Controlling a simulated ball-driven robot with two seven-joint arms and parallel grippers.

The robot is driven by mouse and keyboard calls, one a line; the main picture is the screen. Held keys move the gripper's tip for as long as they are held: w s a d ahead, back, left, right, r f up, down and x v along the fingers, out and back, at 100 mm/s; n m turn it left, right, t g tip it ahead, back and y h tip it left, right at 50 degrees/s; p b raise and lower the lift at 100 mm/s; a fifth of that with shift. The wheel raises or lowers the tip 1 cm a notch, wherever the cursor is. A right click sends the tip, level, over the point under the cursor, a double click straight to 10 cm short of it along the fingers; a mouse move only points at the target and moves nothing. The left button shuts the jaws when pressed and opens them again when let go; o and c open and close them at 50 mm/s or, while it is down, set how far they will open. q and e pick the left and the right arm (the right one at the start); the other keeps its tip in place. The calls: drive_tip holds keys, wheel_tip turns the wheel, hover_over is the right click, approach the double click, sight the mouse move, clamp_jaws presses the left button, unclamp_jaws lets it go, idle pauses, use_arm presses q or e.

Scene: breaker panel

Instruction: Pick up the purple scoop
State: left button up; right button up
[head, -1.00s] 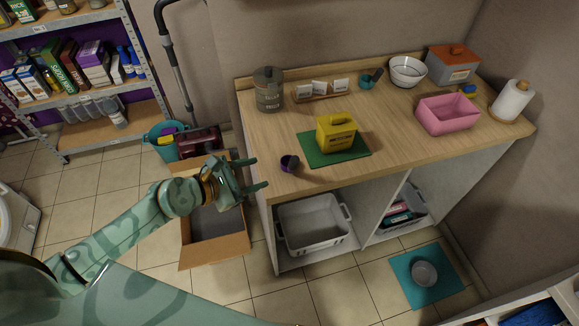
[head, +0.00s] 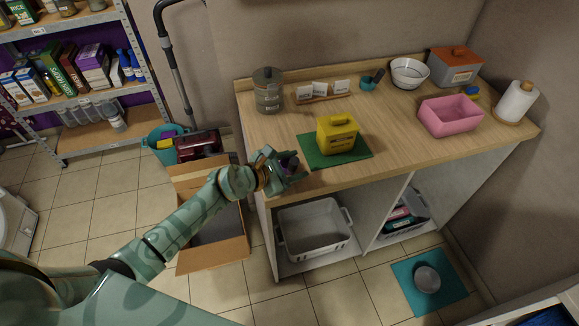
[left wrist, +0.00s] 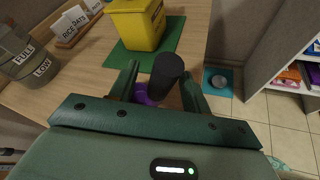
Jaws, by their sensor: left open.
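The purple scoop (head: 290,160) stands near the left front of the wooden counter and is partly hidden by my left gripper (head: 296,171) in the head view. In the left wrist view, its dark handle (left wrist: 166,72) rises between the two fingers of my left gripper (left wrist: 160,80). The purple bowl of the scoop (left wrist: 141,94) shows low beside the left finger. The fingers are open, one on each side of the handle. I cannot tell if either touches it. My right gripper is in neither view.
A yellow box (head: 337,134) stands on a green mat (head: 311,154) just beyond the scoop. A grey canister (head: 268,90) stands at the back left. A pink bin (head: 450,117) is to the right. A cardboard box (head: 222,252) stands on the floor.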

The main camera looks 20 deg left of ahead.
use_arm(q)
clamp_jaws()
drive_tip(key=shift+r, duration=0.15)
drive_tip(key=shift+r+p, duration=0.3)
wheel_tip(320, 180, up, 3)
drive_tip(key=shift+f+p, duration=0.1)
drive_tip(key=shift+p, duration=0.75)
drive_tip(key=s+d+r+p, duration=0.3)
drive_tip(key=s+r+p, duration=0.3)
drive_tip(key=s+r, duration=0.3)
drive_tip(key=s, duration=0.4)
drive_tip(key=shift+s+r, duration=0.2)
drive_tip(key=shift+s, duration=0.2)
wheel_tip(320, 180, up, 5)
drive_tip(key=p, duration=0.6)
